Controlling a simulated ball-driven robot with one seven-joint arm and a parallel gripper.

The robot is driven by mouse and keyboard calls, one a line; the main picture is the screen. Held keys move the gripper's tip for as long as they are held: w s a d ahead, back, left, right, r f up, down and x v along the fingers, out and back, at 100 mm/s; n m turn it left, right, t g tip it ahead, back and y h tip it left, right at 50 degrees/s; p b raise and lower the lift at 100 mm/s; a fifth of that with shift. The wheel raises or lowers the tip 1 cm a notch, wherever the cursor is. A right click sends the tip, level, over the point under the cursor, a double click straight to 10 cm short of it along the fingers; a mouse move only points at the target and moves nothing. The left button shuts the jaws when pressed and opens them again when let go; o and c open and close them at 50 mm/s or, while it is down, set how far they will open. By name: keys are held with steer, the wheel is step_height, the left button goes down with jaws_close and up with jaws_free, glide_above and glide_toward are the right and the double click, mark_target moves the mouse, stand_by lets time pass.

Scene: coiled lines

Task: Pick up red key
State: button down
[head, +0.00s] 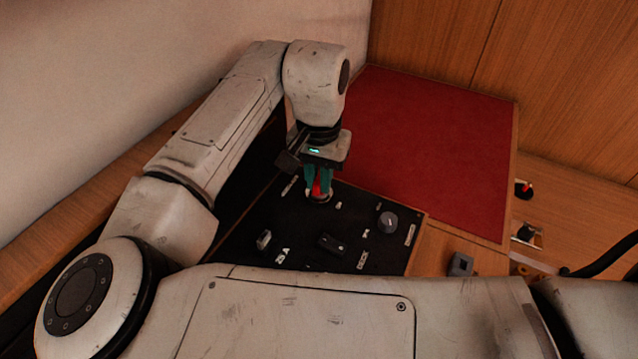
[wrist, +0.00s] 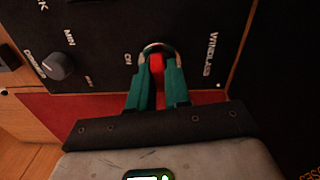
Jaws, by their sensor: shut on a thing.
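The red key (wrist: 157,66) stands in a round metal switch collar (wrist: 158,48) on the black panel, near the "WINGLASS"-like label. My gripper (wrist: 158,80) has its two green fingers shut on the key, one on each side. In the head view my gripper (head: 318,185) points down at the panel's far part, with the red key (head: 317,186) showing between the fingers. The key's lower end is hidden, and I cannot tell whether it is still seated in the collar.
The black panel (head: 300,225) carries a grey knob (head: 387,222), a black rocker switch (head: 333,244) and small toggles with labels. A red mat (head: 430,140) lies behind it to the right. A white wall is at the left and wood panelling at the back.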

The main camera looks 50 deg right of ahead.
steer(key=shift+r, duration=0.1)
steer(key=shift+r, duration=0.5)
steer(key=s+a+r, duration=0.6)
steer(key=s+r, duration=0.6)
steer(key=shift+s, duration=0.4)
steer(key=shift+f, duration=0.1)
